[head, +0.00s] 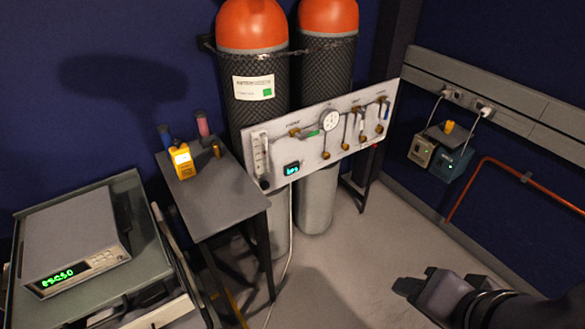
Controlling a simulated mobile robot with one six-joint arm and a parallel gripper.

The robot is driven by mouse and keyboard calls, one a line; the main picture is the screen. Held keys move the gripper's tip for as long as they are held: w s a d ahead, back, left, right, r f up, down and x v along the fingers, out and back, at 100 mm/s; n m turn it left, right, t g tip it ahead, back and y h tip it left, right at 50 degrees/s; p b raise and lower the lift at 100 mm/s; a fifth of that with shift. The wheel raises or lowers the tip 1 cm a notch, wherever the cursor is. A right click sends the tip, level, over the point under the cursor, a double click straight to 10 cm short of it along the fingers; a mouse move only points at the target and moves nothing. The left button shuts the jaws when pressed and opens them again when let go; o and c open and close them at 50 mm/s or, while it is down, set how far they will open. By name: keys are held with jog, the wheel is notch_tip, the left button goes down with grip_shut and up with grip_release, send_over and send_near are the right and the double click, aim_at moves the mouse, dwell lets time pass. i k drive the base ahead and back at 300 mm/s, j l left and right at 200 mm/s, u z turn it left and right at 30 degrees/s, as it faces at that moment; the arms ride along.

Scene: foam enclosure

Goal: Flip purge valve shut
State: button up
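A white valve panel (283,170) stands tilted in front of two gas cylinders. It carries a round gauge (330,120), a flow tube (260,152), a lit blue display (292,169) and several brass valves. A green-handled valve (309,133) sits left of the gauge, its handle pointing right, roughly along the panel. Pale handles hang down at the right-hand valves (362,128). The labels are too small to read, so I cannot tell which is the purge valve. My gripper (417,279) is low at bottom right, well apart from the panel; its finger opening is unclear.
Two orange-topped cylinders (265,85) stand behind the panel. A small grey table (225,190) holds a yellow meter (183,160). A cart at left bears an instrument (75,245). An orange pipe (490,165) runs along the right wall. The floor (340,255) before the panel is clear.

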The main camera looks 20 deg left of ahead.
aim_at(301, 138)
jog(key=i+u, duration=0.1)
jog(key=i, duration=1.2)
